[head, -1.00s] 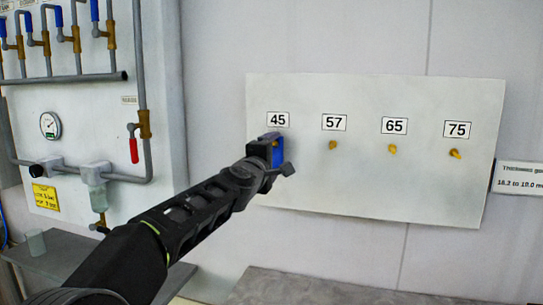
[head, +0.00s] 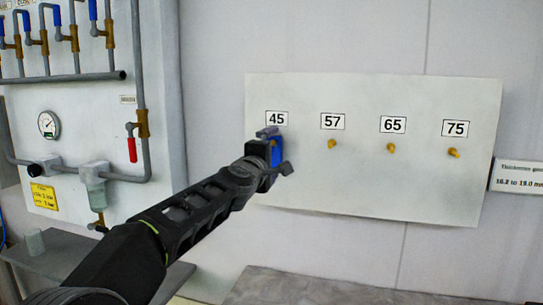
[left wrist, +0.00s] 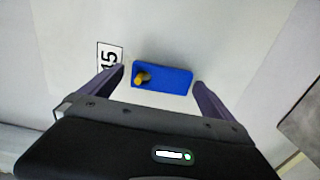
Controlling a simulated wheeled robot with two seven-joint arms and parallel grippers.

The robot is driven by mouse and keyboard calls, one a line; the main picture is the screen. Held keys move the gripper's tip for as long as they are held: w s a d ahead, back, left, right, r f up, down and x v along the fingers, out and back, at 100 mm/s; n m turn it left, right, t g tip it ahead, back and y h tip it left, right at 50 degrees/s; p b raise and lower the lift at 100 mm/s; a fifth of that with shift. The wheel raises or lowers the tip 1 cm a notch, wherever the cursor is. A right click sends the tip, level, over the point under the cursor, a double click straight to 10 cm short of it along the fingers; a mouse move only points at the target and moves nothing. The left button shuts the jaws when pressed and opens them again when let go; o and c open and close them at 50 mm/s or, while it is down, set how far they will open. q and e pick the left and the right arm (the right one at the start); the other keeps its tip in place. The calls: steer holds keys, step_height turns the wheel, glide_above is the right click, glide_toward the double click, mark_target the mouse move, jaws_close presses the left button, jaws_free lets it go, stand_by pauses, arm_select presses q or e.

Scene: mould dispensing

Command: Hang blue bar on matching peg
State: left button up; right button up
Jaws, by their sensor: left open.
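The blue bar (head: 276,153) is at the white board under the 45 label, partly hidden by my left gripper (head: 275,151) in the head view. In the left wrist view the blue bar (left wrist: 170,78) lies against the board, with a yellow peg (left wrist: 141,77) showing through it near the end closest to the 45 label (left wrist: 109,58). My left gripper (left wrist: 159,84) is open, with one finger beyond each end of the bar and visible gaps between. My right gripper is not in view.
The white board (head: 365,185) also carries free yellow pegs under 57 (head: 332,144), 65 (head: 391,148) and 75 (head: 453,152). A pipe panel (head: 75,110) stands at the left. A grey surface (head: 320,287) lies below the board.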

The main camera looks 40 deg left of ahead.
arm_select(q)
steer(key=shift+s, duration=0.1)
steer(key=b+v, duration=0.2)
steer(key=v, duration=0.5)
steer(key=shift+s+d, duration=0.15)
steer(key=shift+s, duration=0.15)
stand_by(0.3)
